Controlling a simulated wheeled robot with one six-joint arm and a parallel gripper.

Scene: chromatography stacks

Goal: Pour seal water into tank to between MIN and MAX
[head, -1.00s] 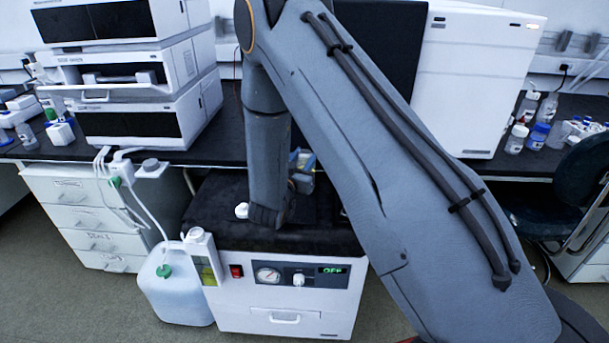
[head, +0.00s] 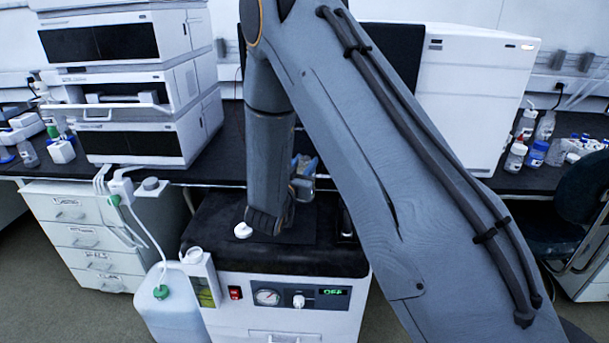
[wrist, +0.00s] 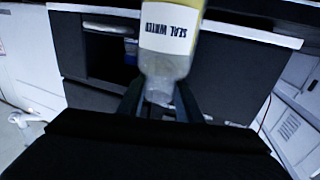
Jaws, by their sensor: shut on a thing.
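A bottle labelled SEAL WATER (wrist: 165,32) stands out in front of the wrist view, its clear narrower part between the fingers. My gripper (wrist: 158,100) is shut on it. In the head view my arm hides most of the gripper and the bottle. The tank (head: 205,275) is the narrow white housing at the front left of the white pump unit (head: 285,315). It has a round white top and a yellow-green sight window (head: 206,297). The MIN and MAX marks and the liquid level are too small to read. A white cap (head: 243,230) lies on the unit's dark top.
A translucent jug (head: 172,312) with a green fitting and tube stands left of the tank. Stacked instruments (head: 135,140) fill the bench at left. A large white instrument (head: 475,90) stands at right. A drawer cabinet (head: 75,220) is under the bench.

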